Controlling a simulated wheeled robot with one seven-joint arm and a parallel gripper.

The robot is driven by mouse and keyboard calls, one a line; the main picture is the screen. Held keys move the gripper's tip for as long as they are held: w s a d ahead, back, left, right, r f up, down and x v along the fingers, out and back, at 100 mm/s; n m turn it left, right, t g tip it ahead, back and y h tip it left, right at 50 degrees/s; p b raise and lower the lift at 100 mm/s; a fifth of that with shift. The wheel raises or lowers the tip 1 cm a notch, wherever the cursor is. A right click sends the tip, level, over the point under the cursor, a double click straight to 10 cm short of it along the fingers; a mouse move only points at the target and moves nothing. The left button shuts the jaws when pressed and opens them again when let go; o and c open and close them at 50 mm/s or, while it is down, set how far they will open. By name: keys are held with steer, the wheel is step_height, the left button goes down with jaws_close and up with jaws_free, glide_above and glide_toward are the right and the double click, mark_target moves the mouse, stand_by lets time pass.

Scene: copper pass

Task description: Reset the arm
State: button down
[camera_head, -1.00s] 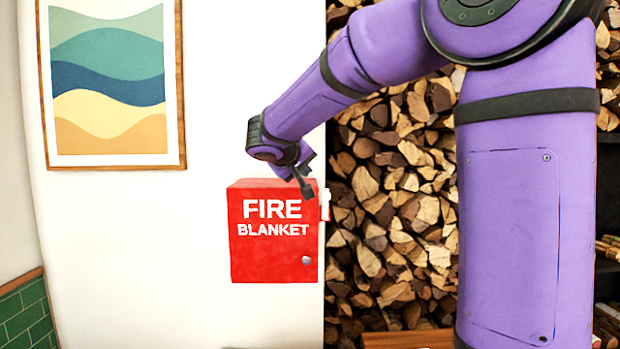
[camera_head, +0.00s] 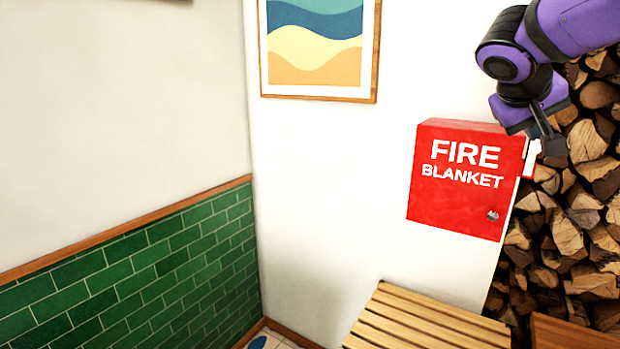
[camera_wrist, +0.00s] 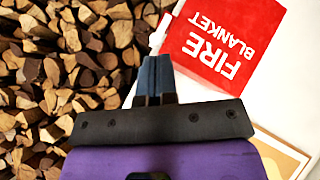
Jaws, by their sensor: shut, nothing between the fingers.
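My gripper (camera_head: 553,146) is at the upper right of the head view, at the end of my purple arm. It is beside the right edge of the red fire blanket box (camera_head: 462,180). In the wrist view my gripper (camera_wrist: 156,62) points up the picture with its dark fingers together and nothing between them. The fire blanket box (camera_wrist: 222,42) shows there to the right of the fingertips, upside down. A small white piece (camera_head: 531,157) is at the box's right side, close to the fingers. I cannot tell whether they touch.
Stacked firewood (camera_head: 585,235) is at the right. A framed wave picture (camera_head: 370,50) hangs on the white wall. A slatted wooden bench (camera_head: 430,320) is below the box. Green tiles (camera_head: 150,270) line the left wall's lower part. The space before the left wall is clear.

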steer(key=s+a+f+y, duration=0.4)
steer(key=s+f, duration=0.1)
steer(key=s, duration=0.5)
steer(key=s+a+f+n+y, duration=0.1)
steer(key=s+a+f+y, duration=0.3)
steer(key=s, duration=0.5)
steer(key=shift+s+a+f+n, duration=0.15)
steer(key=shift+s+f+n, duration=0.2)
steer(key=shift+f, duration=0.5)
